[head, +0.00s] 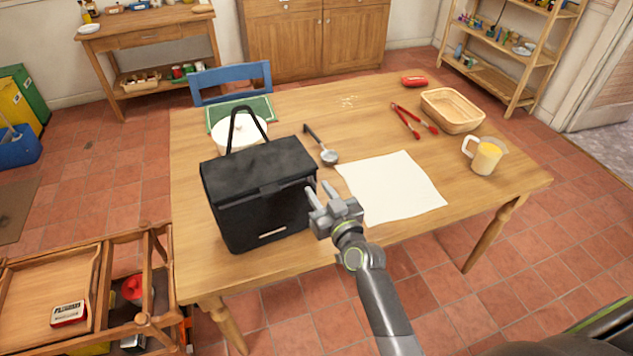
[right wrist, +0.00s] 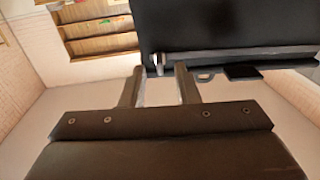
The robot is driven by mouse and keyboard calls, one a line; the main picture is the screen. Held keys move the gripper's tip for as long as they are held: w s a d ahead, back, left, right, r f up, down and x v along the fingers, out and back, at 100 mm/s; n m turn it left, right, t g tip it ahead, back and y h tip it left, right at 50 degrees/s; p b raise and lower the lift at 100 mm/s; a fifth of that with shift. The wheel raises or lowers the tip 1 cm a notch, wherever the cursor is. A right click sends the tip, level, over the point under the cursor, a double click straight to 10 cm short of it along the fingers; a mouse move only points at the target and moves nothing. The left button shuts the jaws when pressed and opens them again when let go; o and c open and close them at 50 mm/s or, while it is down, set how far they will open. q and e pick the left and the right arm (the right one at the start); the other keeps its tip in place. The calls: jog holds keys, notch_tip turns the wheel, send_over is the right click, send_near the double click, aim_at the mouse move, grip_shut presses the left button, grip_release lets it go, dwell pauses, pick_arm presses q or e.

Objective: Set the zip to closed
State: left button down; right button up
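A black soft bag (head: 262,215) with a lid and an upright carry handle stands on the wooden table. My right gripper (head: 319,192) is at the bag's right front edge, just below lid height. In the right wrist view the bag (right wrist: 235,25) fills the upper right, with a pale zip line along its edge. A small silvery zip pull (right wrist: 158,65) shows between the tips of my right gripper (right wrist: 159,72). The fingers are apart, with a gap around the pull. How far the zip is drawn cannot be told. My left gripper is not in view.
A white pot (head: 228,131) on a green mat stands close behind the bag. A ladle (head: 328,156), white cloth (head: 395,190), red tongs (head: 405,120), basket (head: 440,112) and yellow-filled jug (head: 486,158) lie to the right. The table's front right is clear.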

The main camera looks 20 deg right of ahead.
jog(key=shift+w+a, duration=0.15)
jog(key=shift+w, duration=0.9)
grip_shut()
